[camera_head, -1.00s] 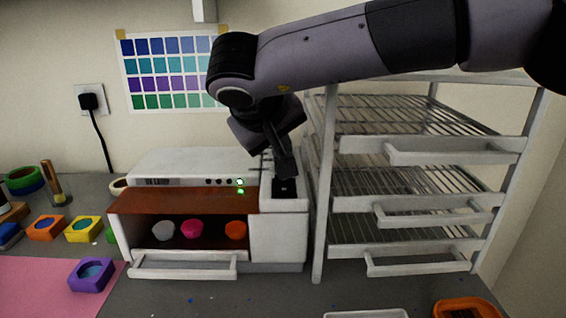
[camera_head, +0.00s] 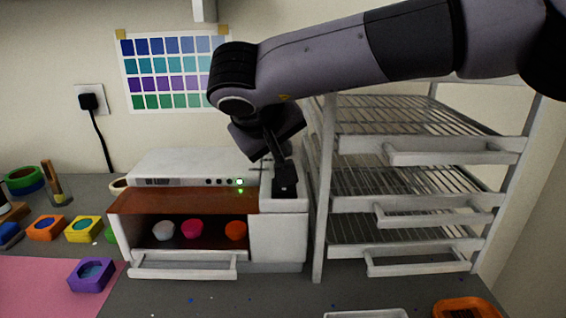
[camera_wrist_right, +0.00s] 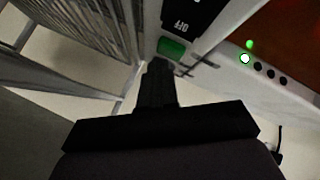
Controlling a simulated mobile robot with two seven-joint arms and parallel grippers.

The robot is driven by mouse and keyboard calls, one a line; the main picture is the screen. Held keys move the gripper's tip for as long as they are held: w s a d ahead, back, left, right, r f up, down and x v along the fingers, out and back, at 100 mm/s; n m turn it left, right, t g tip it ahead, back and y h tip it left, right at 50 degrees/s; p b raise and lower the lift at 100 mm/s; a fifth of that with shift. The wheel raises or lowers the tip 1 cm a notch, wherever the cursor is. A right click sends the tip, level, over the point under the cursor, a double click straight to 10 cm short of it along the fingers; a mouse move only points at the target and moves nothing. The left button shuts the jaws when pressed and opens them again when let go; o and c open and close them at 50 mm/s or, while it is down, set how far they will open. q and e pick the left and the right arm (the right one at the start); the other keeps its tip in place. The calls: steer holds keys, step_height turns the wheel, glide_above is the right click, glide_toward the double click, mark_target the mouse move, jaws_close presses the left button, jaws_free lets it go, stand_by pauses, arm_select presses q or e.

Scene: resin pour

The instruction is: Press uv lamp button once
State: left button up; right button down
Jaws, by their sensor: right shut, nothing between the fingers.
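The UV lamp (camera_head: 278,240) is a white box with an orange-brown window and an open drawer below. My right gripper (camera_head: 284,184) is shut and empty, pointing down over that panel. In the right wrist view its fingertips (camera_wrist_right: 159,66) are close beside the green button; I cannot tell whether they touch. My left gripper is not in view.
A white wire rack (camera_head: 425,203) with pull-out trays stands close on the right. Grey, pink and orange cups (camera_head: 192,229) sit inside the lamp. Several coloured moulds (camera_head: 92,274) lie at left, near a pink mat (camera_head: 40,290). An orange tray (camera_head: 466,308) is at front right.

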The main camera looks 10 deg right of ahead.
steer(key=shift+f, duration=0.45)
stand_by(0.3)
stand_by(0.3)
steer(key=shift+r+p, duration=0.9)
steer(key=shift+p, duration=0.05)
step_height(320, 180, up, 5)
steer(key=p, duration=0.4)
steer(key=shift+f+p, duration=0.15)
steer(key=shift+p, duration=0.2)
steer(key=shift+r, duration=0.2)
steer(key=shift+f, duration=0.1)
